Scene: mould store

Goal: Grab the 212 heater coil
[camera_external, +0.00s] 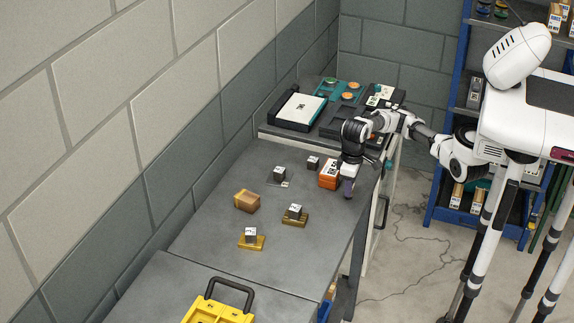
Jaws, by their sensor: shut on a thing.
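An orange box (328,174) with a white label and dark print sits near the right edge of the grey bench (215,225). The print is too small to read, so I cannot tell whether it says 212. My gripper (346,187) points down over the box's right end and is shut on it. One fingertip shows on the near side; the other is hidden. The box appears to be at bench height; I cannot tell whether it is lifted.
Small grey blocks (279,173) and a brown box (247,201) stand left of my gripper. Two grey blocks sit on brass-coloured bases (295,218). Black trays (297,111) fill the far end. A yellow case (219,312) is at the front.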

